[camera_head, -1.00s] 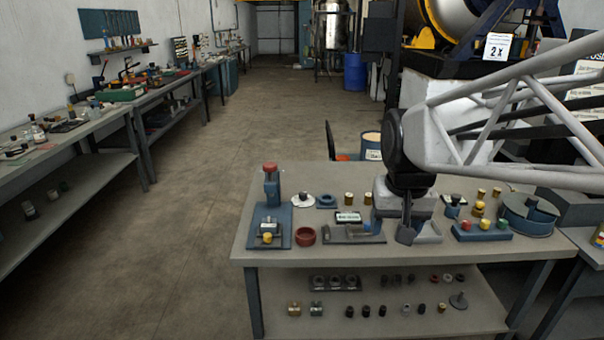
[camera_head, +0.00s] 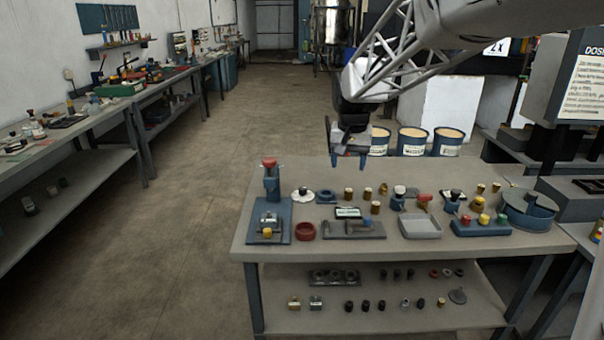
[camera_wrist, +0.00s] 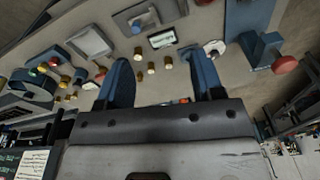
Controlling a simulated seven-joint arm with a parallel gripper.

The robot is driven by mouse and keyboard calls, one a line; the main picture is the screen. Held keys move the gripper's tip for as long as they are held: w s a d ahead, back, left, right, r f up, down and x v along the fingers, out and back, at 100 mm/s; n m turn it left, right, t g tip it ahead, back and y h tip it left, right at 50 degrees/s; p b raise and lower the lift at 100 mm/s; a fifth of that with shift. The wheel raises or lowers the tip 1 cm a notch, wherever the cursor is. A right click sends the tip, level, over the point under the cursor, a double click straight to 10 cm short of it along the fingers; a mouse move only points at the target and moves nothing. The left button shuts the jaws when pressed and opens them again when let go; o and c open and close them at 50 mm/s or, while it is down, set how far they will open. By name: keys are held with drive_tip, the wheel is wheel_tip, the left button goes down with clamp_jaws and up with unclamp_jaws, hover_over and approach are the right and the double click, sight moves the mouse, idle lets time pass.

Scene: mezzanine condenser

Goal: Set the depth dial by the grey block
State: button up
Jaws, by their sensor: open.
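My gripper (camera_head: 349,164) is open and empty, raised above the back of the bench with its blue fingers pointing down; its spread fingers also show in the wrist view (camera_wrist: 162,78). A long grey block-like fixture (camera_head: 352,231) lies at the bench's front middle, with a small blue piece on its right part. A panel with a pale label (camera_head: 347,212) stands just behind it; it also shows in the wrist view (camera_wrist: 162,38). A white disc with a dark knob (camera_head: 302,195) lies to the left. I cannot tell for certain which piece is the depth dial.
A blue ring (camera_head: 327,197), brass cylinders, a grey tray (camera_head: 420,229), a box with coloured knobs (camera_head: 482,227) and a blue bowl (camera_head: 527,212) share the bench (camera_head: 405,255).

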drive_tip(key=w+a+f, duration=0.3)
drive_tip(key=w, duration=0.5)
drive_tip(key=w+a+f, duration=0.2)
drive_tip(key=w+f, duration=0.2)
drive_tip(key=w, duration=0.4)
drive_tip(key=m+g, duration=0.1)
drive_tip(key=m, duration=0.1)
hover_over(303, 188)
wheel_tip(303, 188, down, 11)
drive_tip(key=shift+s+f, duration=0.1)
drive_tip(key=shift+f, duration=0.25)
drive_tip(key=shift+f, duration=0.15)
drive_tip(key=shift+f, duration=3.75)
drive_tip(key=shift+c, duration=0.2)
drive_tip(key=c, duration=0.9)
drive_tip(key=shift+n, duration=0.3)
